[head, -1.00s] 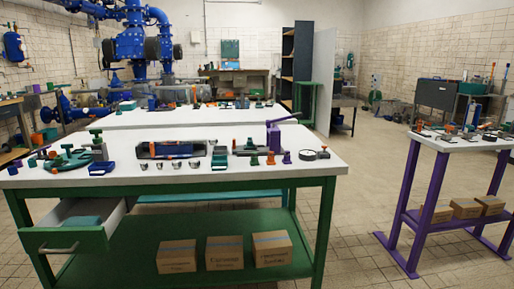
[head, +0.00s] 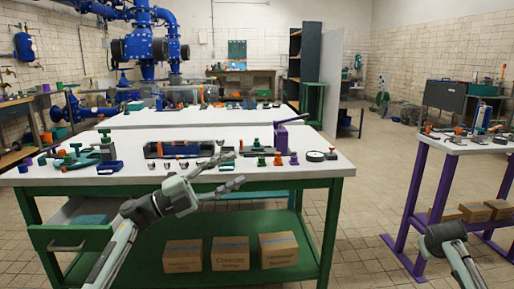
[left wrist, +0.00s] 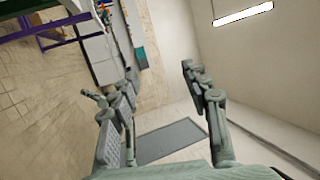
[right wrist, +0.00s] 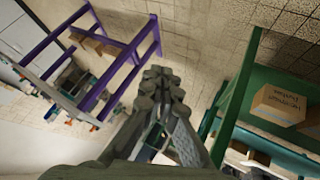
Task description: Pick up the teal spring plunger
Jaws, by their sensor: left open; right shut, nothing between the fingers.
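The teal spring plunger (head: 262,160) looks like the small upright teal piece near the front right of the white-topped bench (head: 130,139). An orange one (head: 278,160) and a purple one (head: 294,159) stand in a row to its right. My left gripper (head: 238,170) is open and empty; in the picture it shows in front of the bench edge, left of the teal piece. It also shows open in the left wrist view (left wrist: 140,84), facing wall and floor. My right gripper (right wrist: 160,82) is shut and empty in the right wrist view. Neither wrist view clearly shows the plunger.
A black ring-shaped gauge (head: 316,156) and a purple lever tool (head: 281,134) are near the plunger. A blue-black tray (head: 180,149) and several fittings lie to the left. Boxes (head: 279,250) sit on the green lower shelf. A purple-legged table (head: 432,190) stands at right.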

